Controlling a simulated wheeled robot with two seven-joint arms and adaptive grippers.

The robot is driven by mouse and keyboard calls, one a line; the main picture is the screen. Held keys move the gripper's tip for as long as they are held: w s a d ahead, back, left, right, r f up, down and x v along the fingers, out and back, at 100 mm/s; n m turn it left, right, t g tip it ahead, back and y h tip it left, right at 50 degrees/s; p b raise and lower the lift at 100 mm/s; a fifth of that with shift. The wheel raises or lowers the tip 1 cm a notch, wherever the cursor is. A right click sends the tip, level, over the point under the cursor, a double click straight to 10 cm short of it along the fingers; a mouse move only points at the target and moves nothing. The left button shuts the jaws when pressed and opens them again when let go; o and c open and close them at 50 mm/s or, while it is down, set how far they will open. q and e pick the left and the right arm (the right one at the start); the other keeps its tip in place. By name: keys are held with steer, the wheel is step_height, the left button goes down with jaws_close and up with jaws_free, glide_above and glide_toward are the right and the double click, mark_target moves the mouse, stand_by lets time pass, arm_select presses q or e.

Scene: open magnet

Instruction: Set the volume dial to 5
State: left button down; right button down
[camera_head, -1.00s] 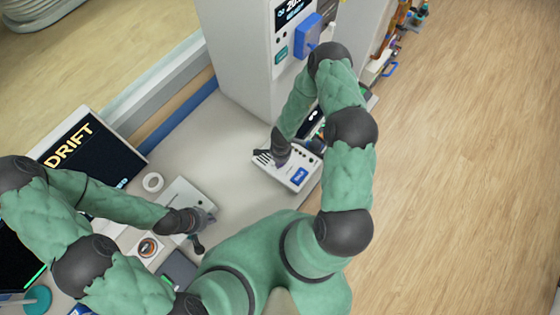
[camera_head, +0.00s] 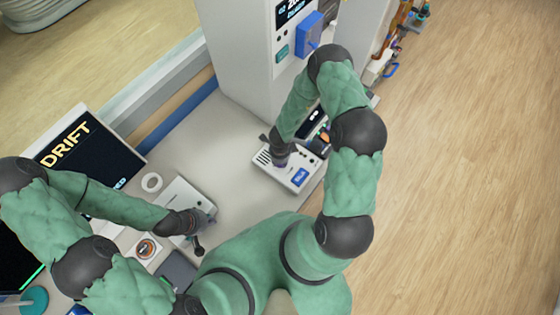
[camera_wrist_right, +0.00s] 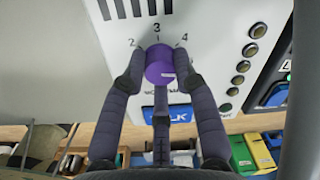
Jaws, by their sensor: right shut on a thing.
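The purple volume dial (camera_wrist_right: 160,66) sits on a white panel with the numbers 2, 3 and 4 printed around its upper side. The 3 is straight above the dial; no 5 is visible. My right gripper (camera_wrist_right: 159,80) is shut on the dial, with a finger on each side and a third below it. In the head view the right gripper (camera_head: 277,152) is over the white intercom box (camera_head: 303,166) and hides most of the dial. My left gripper (camera_head: 205,228) is over the desk at left, too small to tell if open.
The box has dark slots, a row of round buttons (camera_wrist_right: 250,50) and a blue label (camera_head: 300,177). A tall white cabinet (camera_head: 235,50) stands behind it. The desk between the arms is clear.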

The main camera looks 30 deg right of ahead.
steer(key=shift+w+d+r+m, duration=0.1)
steer(key=shift+w+d+m, duration=0.05)
steer(key=shift+d+m, duration=0.15)
steer(key=c, duration=1)
jaws_free()
steer(key=shift+o, duration=0.2)
steer(key=shift+a, duration=0.1)
step_height(320, 180, up, 12)
steer(key=shift+s, duration=0.35)
steer(key=shift+a, duration=0.1)
